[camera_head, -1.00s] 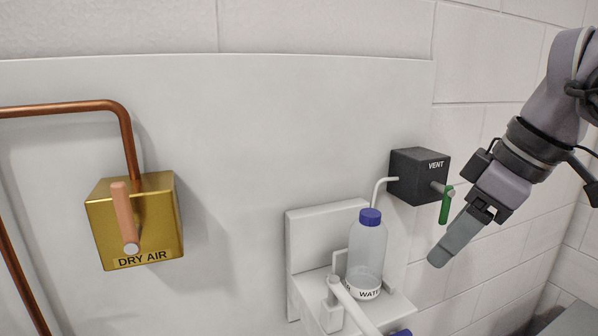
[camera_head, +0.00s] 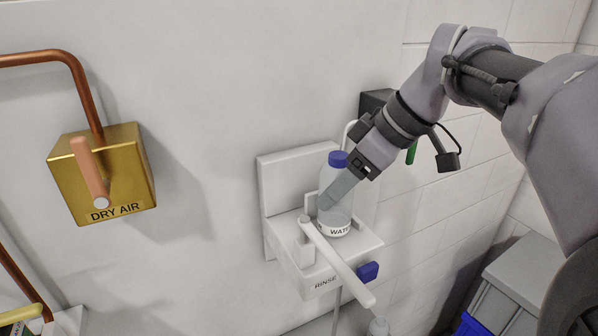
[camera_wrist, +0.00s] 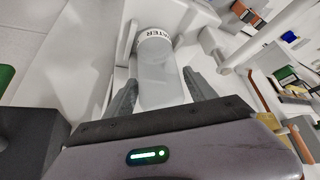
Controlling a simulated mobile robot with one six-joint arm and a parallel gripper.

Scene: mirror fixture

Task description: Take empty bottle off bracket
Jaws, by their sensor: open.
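A clear bottle (camera_head: 326,176) with a blue cap (camera_head: 338,159) and a WATER band stands upright on a white bracket (camera_head: 273,195). My open gripper (camera_head: 328,204) comes down from the upper right, and its visible finger overlaps the bottle's body in the head view. In the wrist view, the bottle (camera_wrist: 157,75) lies between the two spread fingers of my gripper (camera_wrist: 160,88). Gaps show between the bottle and both fingers there. The bottle's cap end is hidden behind the gripper body in that view.
A white lever (camera_head: 340,263) slants in front of the bottle, beside a RINSE label and a blue knob (camera_head: 367,271). A black box (camera_head: 372,103) with a green handle (camera_head: 411,154) is partly behind my arm. A brass DRY AIR box (camera_head: 104,172) is at left.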

